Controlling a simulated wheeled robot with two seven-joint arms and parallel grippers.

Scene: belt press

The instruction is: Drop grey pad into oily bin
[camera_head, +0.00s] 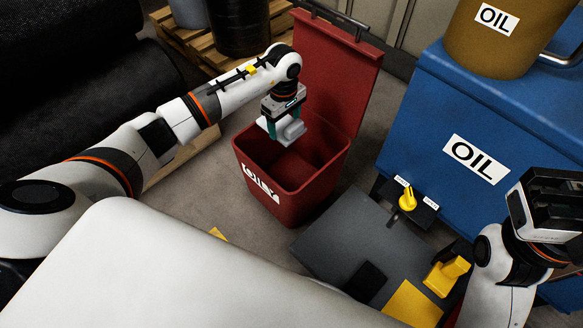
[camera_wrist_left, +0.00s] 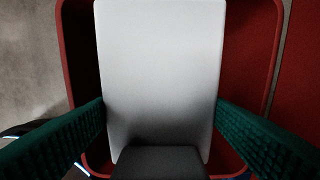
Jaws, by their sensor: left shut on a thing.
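My left gripper (camera_head: 283,118) is shut on the light grey pad (camera_head: 287,130) and holds it above the open mouth of the red oily bin (camera_head: 275,200).
A blue tank (camera_head: 440,110) marked OIL stands at right with a brown OIL drum (camera_head: 505,35) on top. A grey plate (camera_head: 345,240) and a yellow knob (camera_head: 407,199) are right of the bin. Black rolls (camera_head: 90,90) and a wooden pallet (camera_head: 195,38) are at left.

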